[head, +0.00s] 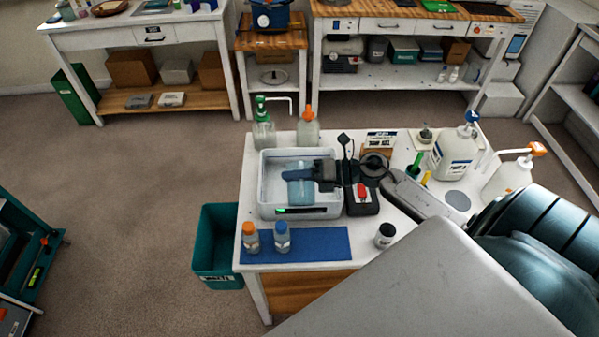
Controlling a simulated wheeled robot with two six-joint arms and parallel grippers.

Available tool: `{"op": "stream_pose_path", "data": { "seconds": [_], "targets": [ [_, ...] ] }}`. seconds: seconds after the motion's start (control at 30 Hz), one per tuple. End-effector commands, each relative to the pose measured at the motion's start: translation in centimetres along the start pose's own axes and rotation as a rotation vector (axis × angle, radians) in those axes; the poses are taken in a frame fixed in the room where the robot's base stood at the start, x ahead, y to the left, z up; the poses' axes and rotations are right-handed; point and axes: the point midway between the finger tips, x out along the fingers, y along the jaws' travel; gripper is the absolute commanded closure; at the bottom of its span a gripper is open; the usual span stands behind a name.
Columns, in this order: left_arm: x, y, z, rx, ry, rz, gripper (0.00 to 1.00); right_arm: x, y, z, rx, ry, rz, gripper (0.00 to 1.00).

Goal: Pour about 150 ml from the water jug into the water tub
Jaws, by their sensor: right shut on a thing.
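The water tub (267,202) is a white rectangular tub near the left side of the white table, with a dark strip and a small green light at its front. My right gripper (322,174) reaches in from the right and is shut on a light blue, see-through vessel, the water jug (299,188). The jug is over or inside the tub's opening; its exact height and tilt are hard to tell. I cannot see any stream of water or the level in the tub. My left gripper is not in view.
A blue mat (325,243) with two small bottles lies in front of the tub. A dark device with a red part (361,198) stands just right of it. Pump bottles (263,130) stand behind; a white jug (453,152) stands at right. A teal bin (215,235) is left of the table.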

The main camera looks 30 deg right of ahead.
Motion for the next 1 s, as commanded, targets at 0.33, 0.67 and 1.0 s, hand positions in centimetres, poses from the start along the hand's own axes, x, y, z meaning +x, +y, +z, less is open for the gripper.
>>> {"op": "stream_pose_path", "data": {
  "seconds": [0.33,0.67,1.0],
  "targets": [
    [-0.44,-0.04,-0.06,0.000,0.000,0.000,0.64,0.05,-0.11,0.33,0.041,0.008,0.001,1.00],
    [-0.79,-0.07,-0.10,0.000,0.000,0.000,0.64,0.10,-0.31,0.59,0.080,0.016,0.001,1.00],
    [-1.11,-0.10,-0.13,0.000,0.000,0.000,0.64,0.14,-0.54,0.86,0.121,0.023,0.001,1.00]
  ]
}}
